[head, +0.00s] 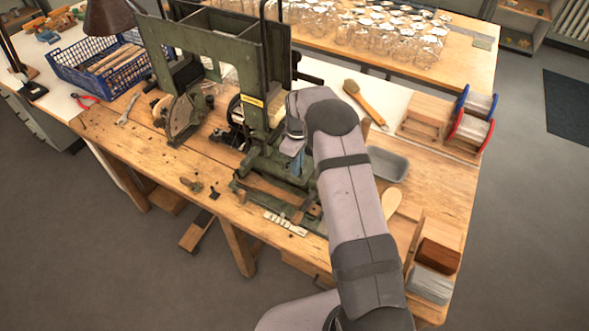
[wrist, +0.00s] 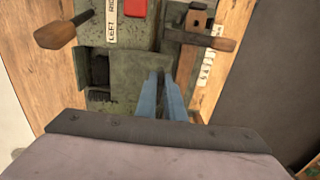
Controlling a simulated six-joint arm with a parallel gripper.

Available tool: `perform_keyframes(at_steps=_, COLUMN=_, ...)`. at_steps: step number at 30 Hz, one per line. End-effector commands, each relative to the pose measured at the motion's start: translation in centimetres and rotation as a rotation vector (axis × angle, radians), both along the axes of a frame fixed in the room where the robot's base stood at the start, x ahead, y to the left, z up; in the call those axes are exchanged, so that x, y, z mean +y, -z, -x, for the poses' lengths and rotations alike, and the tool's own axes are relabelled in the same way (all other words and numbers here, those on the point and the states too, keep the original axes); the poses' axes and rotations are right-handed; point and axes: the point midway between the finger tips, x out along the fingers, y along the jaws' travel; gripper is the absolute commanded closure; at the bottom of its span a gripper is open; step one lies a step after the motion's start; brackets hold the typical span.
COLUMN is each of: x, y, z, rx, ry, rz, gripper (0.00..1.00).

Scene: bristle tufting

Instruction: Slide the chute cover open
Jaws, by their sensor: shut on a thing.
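The green tufting machine (head: 220,45) stands on the wooden bench, and its green metal top also fills the middle of the wrist view (wrist: 170,50). In the wrist view a green plate (wrist: 126,70), which looks like the chute cover, lies beside a dark rectangular opening (wrist: 97,70) on its left. My gripper (wrist: 162,78) has its blue fingers close together, pointing down at the plate's right side and shut on a small part there. The fingertips hide most of that part. In the head view my gripper (head: 297,165) is low at the machine's front, partly hidden by my arm.
A wooden handle (wrist: 55,34) sticks out left, and a wooden lever (wrist: 205,40) lies to the right. A red button (wrist: 135,8) sits beside a lettered label (wrist: 111,20).

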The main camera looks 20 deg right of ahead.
Motion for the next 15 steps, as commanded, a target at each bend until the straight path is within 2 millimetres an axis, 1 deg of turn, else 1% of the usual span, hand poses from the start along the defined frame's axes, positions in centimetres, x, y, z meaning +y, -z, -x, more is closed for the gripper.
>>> perform_keyframes(at_steps=1, x=0.2, y=0.5, z=0.6, rx=0.013, ry=-0.001, rz=-0.001, gripper=1.0)
perform_keyframes(at_steps=3, x=0.4, y=0.5, z=0.9, rx=0.015, ry=-0.001, rz=-0.001, gripper=1.0)
perform_keyframes(at_steps=15, x=1.3, y=0.6, z=1.8, rx=0.014, ry=0.0, rz=0.0, gripper=1.0)
